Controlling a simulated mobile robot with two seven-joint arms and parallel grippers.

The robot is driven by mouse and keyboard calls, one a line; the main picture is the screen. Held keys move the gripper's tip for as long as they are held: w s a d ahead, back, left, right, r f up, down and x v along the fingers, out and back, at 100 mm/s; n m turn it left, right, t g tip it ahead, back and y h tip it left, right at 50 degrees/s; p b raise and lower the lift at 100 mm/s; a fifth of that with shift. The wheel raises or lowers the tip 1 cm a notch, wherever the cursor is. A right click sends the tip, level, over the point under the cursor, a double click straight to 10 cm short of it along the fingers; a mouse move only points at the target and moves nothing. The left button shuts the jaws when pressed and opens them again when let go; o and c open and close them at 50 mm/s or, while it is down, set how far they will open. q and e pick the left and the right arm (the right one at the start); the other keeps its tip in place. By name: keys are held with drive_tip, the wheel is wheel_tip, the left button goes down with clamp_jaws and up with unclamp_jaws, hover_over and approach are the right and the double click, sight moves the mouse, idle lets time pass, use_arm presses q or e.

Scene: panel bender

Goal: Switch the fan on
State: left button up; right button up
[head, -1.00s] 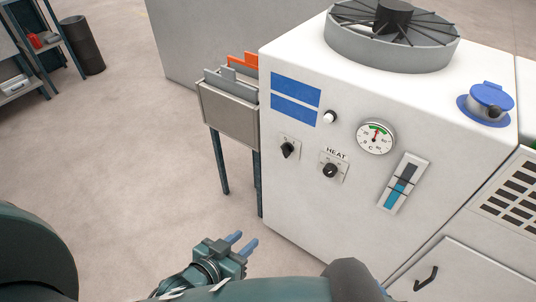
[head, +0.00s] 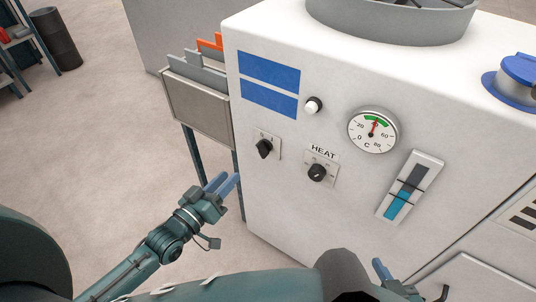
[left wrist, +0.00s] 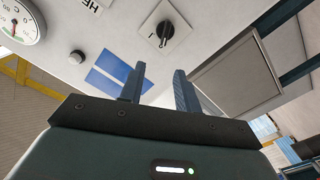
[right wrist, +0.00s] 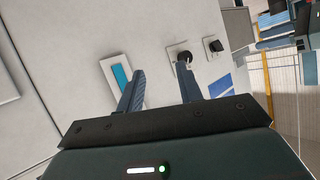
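The fan (head: 395,22) is a round grey housing on top of the white machine, cut off by the top edge in the head view. Below the blue stripes, a black rotary switch (head: 264,149) sits on a small plate marked 0; it also shows in the left wrist view (left wrist: 164,30) with an I mark. A second black knob (head: 317,172) is labelled HEAT. My left gripper (head: 222,184) is open and empty, below and left of the rotary switch, apart from it. My right gripper (right wrist: 161,88) is open and empty before the front panel; only part shows in the head view.
The panel also has a white button (head: 313,105), a round gauge (head: 372,131) with its needle at the green zone, and a blue level indicator (head: 409,187). A grey bin on legs (head: 197,105) stands left of the machine.

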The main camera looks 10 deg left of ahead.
sight(258, 150)
use_arm(q)
drive_tip(key=x, duration=0.4)
drive_tip(key=f+b+x, duration=0.1)
drive_tip(key=x, duration=0.8)
drive_tip(key=shift+f+b, duration=0.3)
drive_tip(key=shift+b, duration=0.1)
clamp_jaws()
